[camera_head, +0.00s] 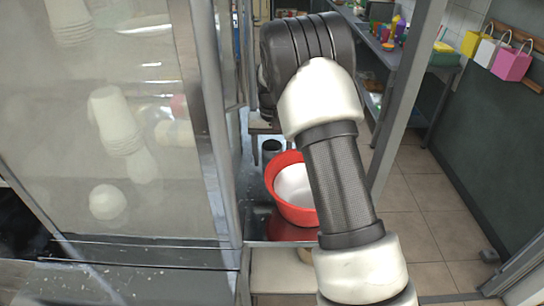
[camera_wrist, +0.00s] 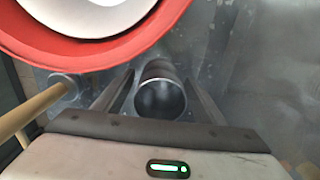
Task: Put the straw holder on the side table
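In the wrist view, a dark, hollow metal cylinder (camera_wrist: 161,99), which looks like the straw holder, shows its open rim toward the camera. My gripper (camera_wrist: 159,78) has its two fingers spread apart, one on each side of the cylinder. Narrow gaps seem to show between the fingers and its wall; contact at the far tips is hard to judge. In the head view a dark cup (camera_head: 271,149), likely the same thing, stands behind the red bucket. My arm hides the gripper there. I cannot pick out the side table with certainty.
A red bucket with a white inside (camera_head: 294,190) stands close to the cylinder; its rim (camera_wrist: 115,47) fills the wrist view's upper left. A cloudy glass case (camera_head: 110,120) is at left. A cluttered shelf (camera_head: 385,45) stands at the back right. Tiled floor (camera_head: 420,210) is clear at right.

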